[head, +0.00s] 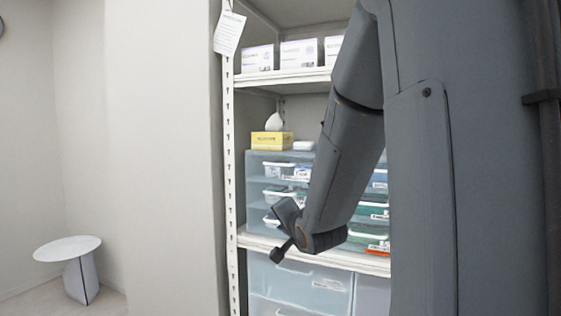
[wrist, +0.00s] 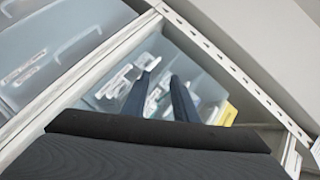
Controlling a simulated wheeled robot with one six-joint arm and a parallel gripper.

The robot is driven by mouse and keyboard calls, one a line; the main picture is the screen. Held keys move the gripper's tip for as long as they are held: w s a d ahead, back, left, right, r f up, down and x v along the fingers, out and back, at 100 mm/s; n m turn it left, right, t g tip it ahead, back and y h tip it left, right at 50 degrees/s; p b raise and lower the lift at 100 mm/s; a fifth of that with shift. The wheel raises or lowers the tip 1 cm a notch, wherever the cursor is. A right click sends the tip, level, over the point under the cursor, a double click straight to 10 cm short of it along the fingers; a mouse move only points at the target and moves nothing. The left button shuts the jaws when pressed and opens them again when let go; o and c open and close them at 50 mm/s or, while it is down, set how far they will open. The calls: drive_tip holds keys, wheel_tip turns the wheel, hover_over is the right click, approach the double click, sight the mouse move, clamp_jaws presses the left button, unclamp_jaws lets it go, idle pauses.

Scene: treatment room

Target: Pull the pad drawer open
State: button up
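A translucent blue drawer unit (head: 258,178) stands on the middle shelf in the head view. Its small compartments hold white, green and red items; part of it is hidden behind my arm. I cannot tell which drawer is the pad drawer. My gripper (head: 284,232) is in front of the unit's lower left, near the shelf edge. In the wrist view its two dark fingers (wrist: 160,76) are apart with nothing between them, pointing toward the drawer unit (wrist: 185,68). No contact with a drawer shows.
Larger translucent bins (head: 300,285) sit below the shelf edge (head: 262,244). A perforated white post (head: 229,170) bounds the shelving at left. A yellow box (head: 271,140) is on top of the unit, with white boxes (head: 299,53) higher up. A round stool (head: 70,250) stands far left.

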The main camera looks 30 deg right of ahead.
sight(297, 163)
drive_tip(key=d+r+m+t+p, duration=0.1)
drive_tip(key=d+r+m+t, duration=0.1)
drive_tip(key=r, duration=0.4)
drive_tip(key=d+r+m+t, duration=0.2)
drive_tip(key=r+t, duration=0.1)
drive_tip(key=r, duration=0.4)
drive_tip(key=a+f+p+x, duration=0.1)
drive_tip(key=p+x, duration=0.1)
drive_tip(key=x, duration=0.5)
drive_tip(key=shift+w+d+r, duration=0.2)
drive_tip(key=shift+w+r, duration=0.15)
drive_tip(key=shift+w, duration=0.05)
drive_tip(key=shift+c, duration=0.2)
clamp_jaws()
